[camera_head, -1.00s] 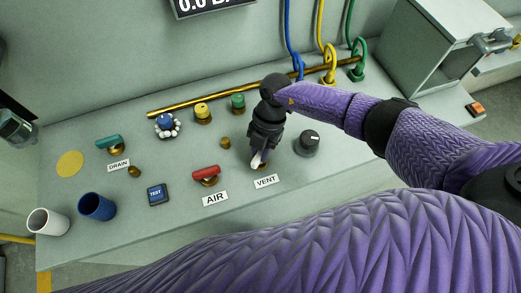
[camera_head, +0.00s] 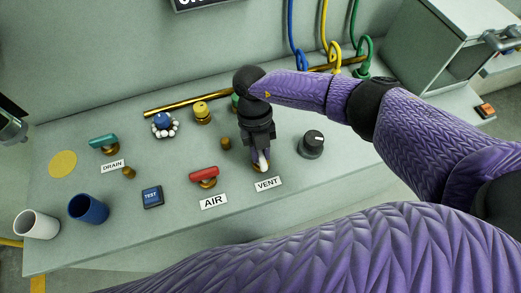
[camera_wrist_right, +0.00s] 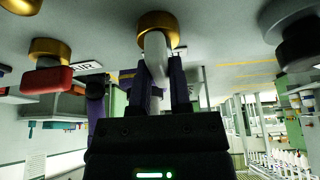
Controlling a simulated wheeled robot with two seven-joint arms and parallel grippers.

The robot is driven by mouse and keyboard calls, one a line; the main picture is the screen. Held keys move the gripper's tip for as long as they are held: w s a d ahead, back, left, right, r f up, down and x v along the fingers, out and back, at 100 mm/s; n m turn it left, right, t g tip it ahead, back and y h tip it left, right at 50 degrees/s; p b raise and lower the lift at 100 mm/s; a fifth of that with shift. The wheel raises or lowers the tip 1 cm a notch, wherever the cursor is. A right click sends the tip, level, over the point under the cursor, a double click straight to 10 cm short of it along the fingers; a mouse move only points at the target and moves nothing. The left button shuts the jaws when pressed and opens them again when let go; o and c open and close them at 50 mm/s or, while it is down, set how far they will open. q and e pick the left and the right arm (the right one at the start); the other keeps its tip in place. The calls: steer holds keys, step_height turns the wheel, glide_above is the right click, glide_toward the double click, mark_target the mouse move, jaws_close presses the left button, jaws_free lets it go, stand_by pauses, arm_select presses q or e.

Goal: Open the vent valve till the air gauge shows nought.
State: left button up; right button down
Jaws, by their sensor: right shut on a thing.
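The vent valve's white handle (camera_head: 263,160) stands behind the VENT label (camera_head: 268,184) on the grey bench. My right gripper (camera_head: 261,150) is shut on this handle. In the right wrist view the handle (camera_wrist_right: 156,55) sits between the two fingers (camera_wrist_right: 160,90), below its brass base (camera_wrist_right: 157,27). The red-handled air valve (camera_head: 204,174) is left of the vent valve, behind the AIR label (camera_head: 213,201). A dark display (camera_head: 205,3) is cut off at the top edge, and its reading cannot be made out. My left gripper is not in view.
A black knob (camera_head: 312,143) stands close to the right of my right gripper. A green-handled drain valve (camera_head: 103,143), a blue TEST button (camera_head: 152,196), a yellow button (camera_head: 202,112) and two cups, blue (camera_head: 89,208) and white (camera_head: 38,224), are on the left. A brass rail (camera_head: 185,104) runs behind.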

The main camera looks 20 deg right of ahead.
steer(key=shift+n, duration=0.4)
steer(key=c, duration=0.6)
jaws_free()
steer(key=shift+o, duration=0.2)
steer(key=v, duration=1)
steer(key=shift+a, duration=0.15)
